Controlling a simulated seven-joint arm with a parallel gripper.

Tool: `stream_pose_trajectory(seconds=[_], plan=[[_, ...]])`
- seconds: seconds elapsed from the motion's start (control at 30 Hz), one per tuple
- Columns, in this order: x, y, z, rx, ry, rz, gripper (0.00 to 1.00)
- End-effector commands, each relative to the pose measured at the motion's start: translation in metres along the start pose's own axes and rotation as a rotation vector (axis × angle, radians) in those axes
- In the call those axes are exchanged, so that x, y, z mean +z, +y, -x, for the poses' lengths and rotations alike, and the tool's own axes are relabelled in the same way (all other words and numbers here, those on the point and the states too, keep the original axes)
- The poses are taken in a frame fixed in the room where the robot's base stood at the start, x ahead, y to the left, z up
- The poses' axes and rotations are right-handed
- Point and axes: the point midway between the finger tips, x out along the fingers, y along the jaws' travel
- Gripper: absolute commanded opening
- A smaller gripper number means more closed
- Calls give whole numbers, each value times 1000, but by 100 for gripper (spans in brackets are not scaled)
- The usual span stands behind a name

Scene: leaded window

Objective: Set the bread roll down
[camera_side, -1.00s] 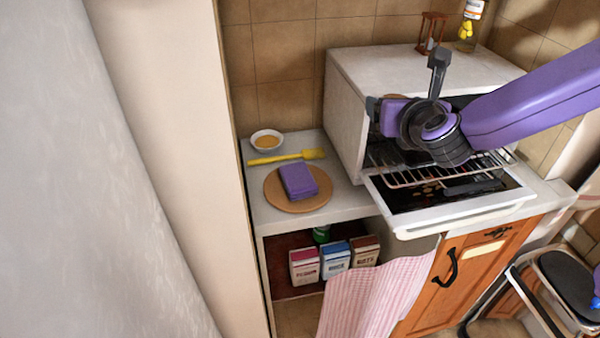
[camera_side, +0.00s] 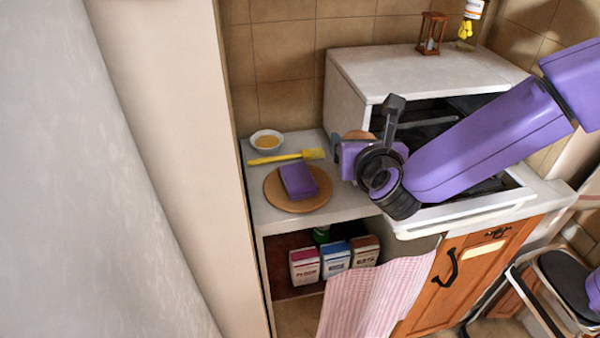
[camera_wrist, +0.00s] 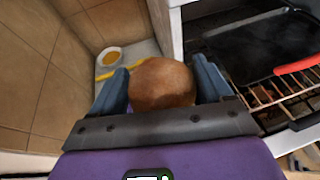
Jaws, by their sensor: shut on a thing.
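The bread roll (camera_wrist: 162,83) is round and brown in the wrist view. My gripper (camera_wrist: 163,88) is shut on it, with one blue-grey finger on each side. In the side view my gripper (camera_side: 338,150) is just left of the open oven, held above the counter and to the right of the round wooden board. Only the top of the roll (camera_side: 359,135) shows there, behind the gripper body. The round wooden board (camera_side: 290,206) lies on the counter with a purple block (camera_side: 298,181) on it.
A bowl (camera_side: 266,140) of orange contents and a yellow brush or spatula (camera_side: 287,157) lie behind the board. The white oven (camera_side: 345,105) stands open to the right, with its door (camera_side: 460,212) lowered. In the wrist view a red-handled thing (camera_wrist: 298,65) lies by the oven rack (camera_wrist: 270,95).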

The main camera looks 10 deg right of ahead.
Motion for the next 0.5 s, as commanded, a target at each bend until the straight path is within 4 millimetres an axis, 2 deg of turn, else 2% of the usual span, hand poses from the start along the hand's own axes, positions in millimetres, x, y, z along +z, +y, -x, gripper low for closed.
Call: stream_pose_trajectory(seconds=[0.17, 0.5], plan=[[-1, 4, -4, 0, 0, 0, 50], [-12, 47, -54, -2, 0, 0, 50]])
